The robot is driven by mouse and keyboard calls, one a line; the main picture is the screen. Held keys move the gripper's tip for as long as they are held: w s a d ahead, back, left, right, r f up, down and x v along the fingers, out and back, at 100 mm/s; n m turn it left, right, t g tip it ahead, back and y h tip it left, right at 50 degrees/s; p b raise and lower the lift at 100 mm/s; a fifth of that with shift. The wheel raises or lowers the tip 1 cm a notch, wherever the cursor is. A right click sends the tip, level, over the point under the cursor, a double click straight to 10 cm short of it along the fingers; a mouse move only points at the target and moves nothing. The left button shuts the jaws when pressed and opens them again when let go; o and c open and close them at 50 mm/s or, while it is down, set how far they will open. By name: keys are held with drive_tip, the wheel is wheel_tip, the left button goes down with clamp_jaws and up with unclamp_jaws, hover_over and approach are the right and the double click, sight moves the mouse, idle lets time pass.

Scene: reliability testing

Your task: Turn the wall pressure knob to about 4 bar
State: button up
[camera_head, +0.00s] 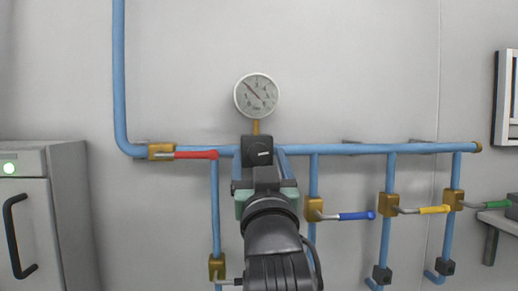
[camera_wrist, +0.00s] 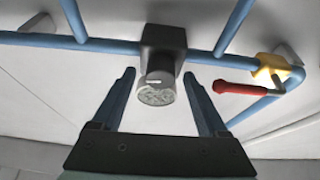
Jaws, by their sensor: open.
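The pressure knob is a dark block with a round front (camera_head: 260,153) on the blue wall pipe, below a round white gauge (camera_head: 256,95). The gauge needle points to the upper left; its numbers are too small to read surely. My gripper (camera_head: 264,178) is in front of and just below the knob in the head view. In the wrist view my gripper (camera_wrist: 158,84) is open, one finger on each side of the knob, with visible gaps.
A red-handled valve (camera_head: 195,155) is left of the knob. Blue (camera_head: 356,216), yellow (camera_head: 433,210) and green (camera_head: 497,204) handles stick out at the right. A grey cabinet (camera_head: 60,215) stands at the far left. The wall above the pipe is mostly clear.

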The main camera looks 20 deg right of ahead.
drive_tip(key=shift+w, duration=0.1)
clamp_jaws()
idle(0.4)
drive_tip(key=shift+a+m, duration=0.1)
drive_tip(key=shift+m, duration=0.3)
